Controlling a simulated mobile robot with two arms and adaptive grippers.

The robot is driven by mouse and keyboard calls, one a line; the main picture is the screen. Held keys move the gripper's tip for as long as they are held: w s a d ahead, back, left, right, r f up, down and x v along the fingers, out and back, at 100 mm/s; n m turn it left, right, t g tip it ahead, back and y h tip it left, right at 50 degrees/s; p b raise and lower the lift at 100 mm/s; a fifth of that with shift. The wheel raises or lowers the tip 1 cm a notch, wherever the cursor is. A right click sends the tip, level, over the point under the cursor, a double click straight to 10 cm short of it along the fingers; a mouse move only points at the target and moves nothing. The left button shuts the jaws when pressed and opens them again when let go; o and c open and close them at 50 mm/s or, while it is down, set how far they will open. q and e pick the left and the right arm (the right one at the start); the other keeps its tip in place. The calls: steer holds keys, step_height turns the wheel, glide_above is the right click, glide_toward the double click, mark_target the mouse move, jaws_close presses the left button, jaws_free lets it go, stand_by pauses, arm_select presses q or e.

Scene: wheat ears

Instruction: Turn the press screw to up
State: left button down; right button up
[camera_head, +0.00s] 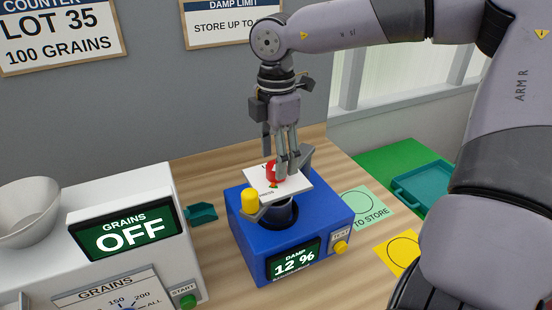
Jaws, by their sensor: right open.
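The blue damp meter (250,245) stands on the wooden table, and its display reads "DAMP 12 %". A white plate (292,187) with small lettering sits over its dark round cup (281,211). The press screw, seen as a red knob (272,175), is at the plate's middle. My right gripper (281,161) points down over it, open, with its fingers at the knob. The fingers partly hide the knob and some lettering, so I cannot tell whether they touch it. My left gripper is out of view.
A white grain counter (75,283) reading "OFF" stands at the left with a bowl (28,210). A yellow knob (249,199) is beside the plate. Green (358,202) and yellow mats (398,250) and a teal tray (420,184) lie to the right.

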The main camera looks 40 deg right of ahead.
steer(key=shift+f, duration=1.1)
steer(key=shift+c, duration=0.5)
steer(key=c, duration=1.1)
steer(key=shift+o, duration=0.2)
